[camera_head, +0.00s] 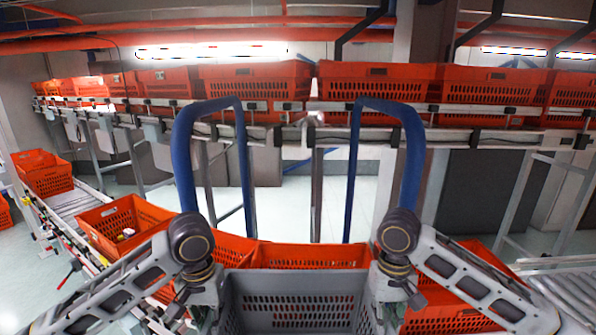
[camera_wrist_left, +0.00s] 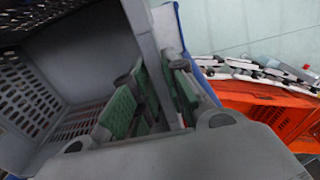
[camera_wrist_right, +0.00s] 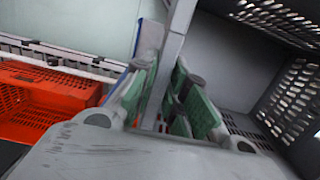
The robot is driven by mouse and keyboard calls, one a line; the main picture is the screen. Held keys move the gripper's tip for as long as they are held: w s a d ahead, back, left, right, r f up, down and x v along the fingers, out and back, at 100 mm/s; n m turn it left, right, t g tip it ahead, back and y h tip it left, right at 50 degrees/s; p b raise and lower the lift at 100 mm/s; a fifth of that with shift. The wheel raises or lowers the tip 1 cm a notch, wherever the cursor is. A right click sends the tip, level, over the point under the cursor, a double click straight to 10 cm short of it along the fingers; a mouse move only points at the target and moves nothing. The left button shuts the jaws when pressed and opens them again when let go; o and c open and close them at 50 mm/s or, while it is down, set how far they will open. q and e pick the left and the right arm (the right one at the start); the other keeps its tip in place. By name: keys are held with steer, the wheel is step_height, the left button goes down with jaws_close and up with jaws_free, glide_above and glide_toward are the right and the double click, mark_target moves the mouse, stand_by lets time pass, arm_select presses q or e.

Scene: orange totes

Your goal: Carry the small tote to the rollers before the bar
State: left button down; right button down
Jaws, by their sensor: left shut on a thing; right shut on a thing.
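A small grey tote (camera_head: 296,300) with slotted walls is at the bottom middle of the head view, between my two arms. Its inside also shows in the left wrist view (camera_wrist_left: 75,62) and the right wrist view (camera_wrist_right: 235,60). My left gripper (camera_head: 207,300) is shut on the tote's left wall, with green finger pads on both sides of it. My right gripper (camera_head: 388,298) is shut on the right wall the same way. The tote's underside is hidden. Rollers (camera_head: 80,202) show at the left and more rollers (camera_head: 575,284) at the lower right. I cannot single out the bar.
Orange totes (camera_head: 310,256) lie just beyond the grey tote, near two blue upright hoops (camera_head: 243,165). Two orange totes (camera_head: 42,172) (camera_head: 112,215) stand on the left roller line. A raised line across the back carries several orange totes (camera_head: 375,80). Pale floor shows between.

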mark_target(226, 270)
arm_select(q)
steer(key=shift+w+r, duration=0.1)
steer(key=shift+w, duration=0.05)
arm_select(e)
steer(key=shift+w+d, duration=0.1)
steer(key=shift+w, duration=0.05)
stand_by(0.4)
